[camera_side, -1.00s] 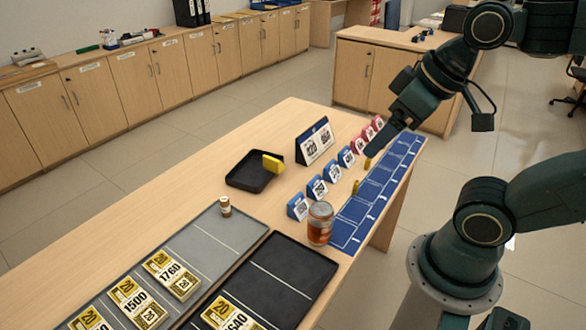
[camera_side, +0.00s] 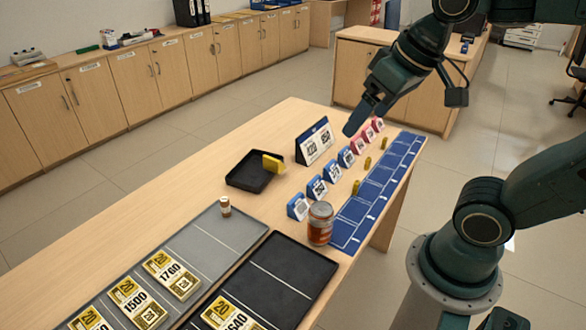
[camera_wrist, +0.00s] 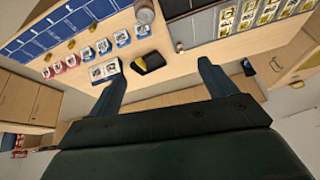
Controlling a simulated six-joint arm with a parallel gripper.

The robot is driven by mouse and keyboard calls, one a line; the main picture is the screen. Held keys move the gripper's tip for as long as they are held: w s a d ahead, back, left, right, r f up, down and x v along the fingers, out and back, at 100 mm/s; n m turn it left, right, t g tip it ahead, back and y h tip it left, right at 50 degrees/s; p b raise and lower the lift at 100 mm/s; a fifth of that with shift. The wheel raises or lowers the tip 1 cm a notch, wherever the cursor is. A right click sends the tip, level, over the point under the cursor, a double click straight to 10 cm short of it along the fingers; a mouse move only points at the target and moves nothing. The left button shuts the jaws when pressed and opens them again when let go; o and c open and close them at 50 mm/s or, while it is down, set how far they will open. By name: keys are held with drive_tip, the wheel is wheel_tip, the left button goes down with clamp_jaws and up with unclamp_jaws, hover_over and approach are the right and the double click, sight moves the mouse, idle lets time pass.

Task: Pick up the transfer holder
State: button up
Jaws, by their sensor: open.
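No label reading "transfer holder" is legible, so I cannot tell for certain which thing it is. A black tray (camera_side: 238,180) holds a yellow block (camera_side: 272,163) at its right side; the tray shows in the wrist view (camera_wrist: 153,62) with the yellow block (camera_wrist: 138,65). A larger blue-and-white display stand (camera_side: 315,143) stands right of it, also in the wrist view (camera_wrist: 105,73). My gripper (camera_side: 353,126) is above the table's far part, near the small stands; in the wrist view its fingers (camera_wrist: 161,72) are spread apart and empty.
Small blue stands (camera_side: 331,172) and red stands (camera_side: 369,135) form a row beside a blue marked mat (camera_side: 375,190) and several small brass pieces (camera_side: 367,163). A jar (camera_side: 320,223), a small bottle (camera_side: 225,207), a grey tray (camera_side: 205,243) and a black tray (camera_side: 290,262) with banknote stacks lie nearer.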

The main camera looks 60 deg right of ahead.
drive_tip(key=w+d+r+m+g, duration=0.1)
drive_tip(key=w+m, duration=0.1)
drive_tip(key=w, duration=0.4)
drive_tip(key=w+d+r+m, duration=0.1)
drive_tip(key=w+d+m, duration=0.1)
drive_tip(key=w, duration=0.3)
drive_tip(key=m+g, duration=0.4)
drive_tip(key=m, duration=0.8)
hover_over(272, 158)
wheel_tip(272, 158, down, 22)
drive_tip(key=shift+w+d, duration=0.2)
drive_tip(key=shift+w, duration=0.1)
drive_tip(key=shift+f, duration=4.25)
drive_tip(key=shift+s+f, duration=0.2)
drive_tip(key=shift+f, duration=2.4)
